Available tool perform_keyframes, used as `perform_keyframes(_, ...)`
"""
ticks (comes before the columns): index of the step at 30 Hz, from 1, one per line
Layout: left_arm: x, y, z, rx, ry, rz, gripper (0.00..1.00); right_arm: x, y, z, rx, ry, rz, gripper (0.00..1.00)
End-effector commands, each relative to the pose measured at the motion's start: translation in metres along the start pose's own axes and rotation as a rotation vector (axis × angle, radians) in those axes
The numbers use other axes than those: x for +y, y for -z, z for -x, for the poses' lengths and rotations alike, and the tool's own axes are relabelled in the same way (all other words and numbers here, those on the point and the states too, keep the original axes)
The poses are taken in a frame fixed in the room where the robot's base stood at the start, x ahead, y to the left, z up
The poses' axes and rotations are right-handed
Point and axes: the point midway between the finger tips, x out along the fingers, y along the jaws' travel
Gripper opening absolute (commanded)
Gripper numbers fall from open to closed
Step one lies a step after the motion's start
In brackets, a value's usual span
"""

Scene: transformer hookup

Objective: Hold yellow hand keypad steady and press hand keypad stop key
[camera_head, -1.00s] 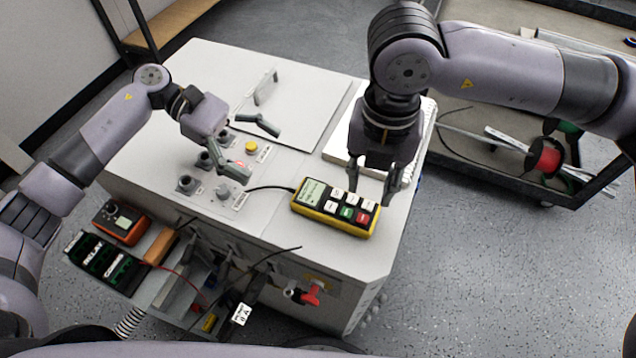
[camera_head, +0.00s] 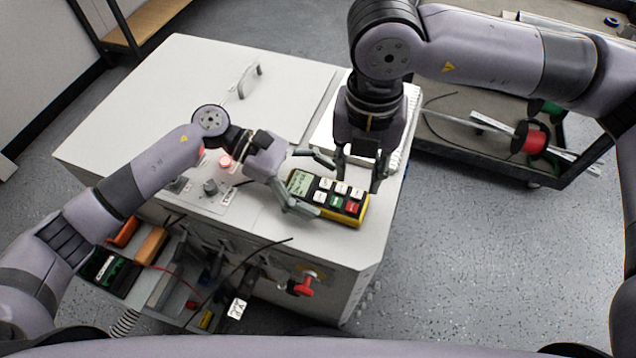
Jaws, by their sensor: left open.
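The yellow hand keypad (camera_head: 353,219) lies flat on the right part of the light cabinet top. It has a screen (camera_head: 299,181) at its left end, white keys, a green key (camera_head: 336,202) and a red key (camera_head: 351,207) at its near right; the key labels are too small to read surely. My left gripper (camera_head: 324,186) is open at the keypad's left end, one finger at the far side and one at the near side; contact cannot be told. My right gripper (camera_head: 362,182) points down by the keypad's far right, its fingers apart and empty.
A panel with knobs and a lit red button (camera_head: 226,162) lies left of the keypad, partly behind my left arm. A white stack (camera_head: 412,108) is behind my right gripper. An open tray (camera_head: 155,244) of parts hangs at the cabinet front. A cart with a red spool (camera_head: 531,138) stands right.

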Motion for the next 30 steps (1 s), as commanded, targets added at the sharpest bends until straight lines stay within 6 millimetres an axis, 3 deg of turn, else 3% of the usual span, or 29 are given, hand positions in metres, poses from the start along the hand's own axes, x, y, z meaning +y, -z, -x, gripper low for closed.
perform_keyframes(8, -0.0001, 0.0001, -0.0010, 0.000, 0.000, 0.000, 0.83, 0.0000, 0.0000, 0.0000, 0.000, 0.000, 0.000, 0.33)
perform_keyframes(30, 0.0001, 0.0001, -0.0006, 0.001, -0.001, -0.001, 0.33, 0.0000, 0.0000, 0.0000, 0.000, 0.000, 0.000, 0.33)
